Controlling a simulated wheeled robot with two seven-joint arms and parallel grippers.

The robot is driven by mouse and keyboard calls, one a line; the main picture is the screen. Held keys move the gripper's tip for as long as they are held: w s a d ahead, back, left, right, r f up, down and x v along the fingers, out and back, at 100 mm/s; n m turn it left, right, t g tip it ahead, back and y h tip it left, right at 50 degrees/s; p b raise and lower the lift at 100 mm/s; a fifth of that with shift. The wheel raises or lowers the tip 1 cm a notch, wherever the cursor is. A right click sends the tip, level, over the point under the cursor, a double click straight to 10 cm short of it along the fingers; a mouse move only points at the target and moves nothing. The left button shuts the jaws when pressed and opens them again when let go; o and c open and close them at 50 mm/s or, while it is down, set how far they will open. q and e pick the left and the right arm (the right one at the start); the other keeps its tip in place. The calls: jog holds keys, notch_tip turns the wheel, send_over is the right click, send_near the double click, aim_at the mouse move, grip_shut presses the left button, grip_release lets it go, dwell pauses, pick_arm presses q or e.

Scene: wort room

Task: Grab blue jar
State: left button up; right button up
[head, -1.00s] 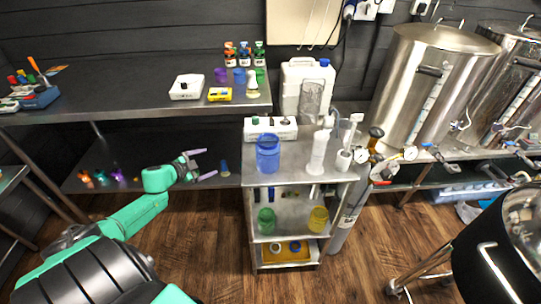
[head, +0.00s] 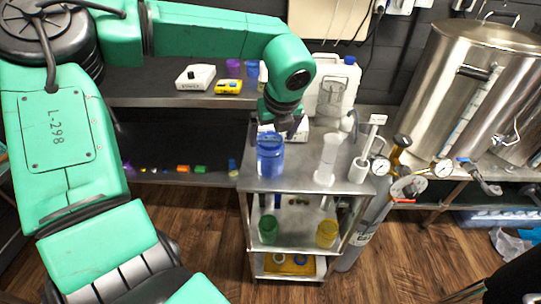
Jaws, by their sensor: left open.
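The blue jar (head: 270,157) stands upright on the top shelf of the metal cart, near its left front corner. My left arm comes across from the left, and my left gripper (head: 281,128) points down just behind and above the jar's rim. The gripper is open, and the jar is not held. The fingers are small and partly hidden, so I cannot tell whether they touch the jar. My right gripper is not in view.
On the cart top (head: 305,183), a white cylinder (head: 328,158) stands right of the jar, with a white stand (head: 366,152) further right. A white jug (head: 333,88) is behind. A green jar (head: 268,229) and a yellow jar (head: 327,232) sit on the shelf below.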

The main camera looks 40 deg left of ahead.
aim_at(271, 149)
pick_arm(q)
jog(key=p+x, duration=0.1)
jog(key=x, duration=0.5)
jog(key=shift+f+p, duration=0.3)
jog(key=shift+p, duration=0.05)
jog(key=shift+w+f, duration=0.15)
jog(key=shift+f, duration=0.05)
jog(key=shift+r, duration=0.1)
jog(key=c, duration=1.2)
jog(key=shift+c, duration=0.2)
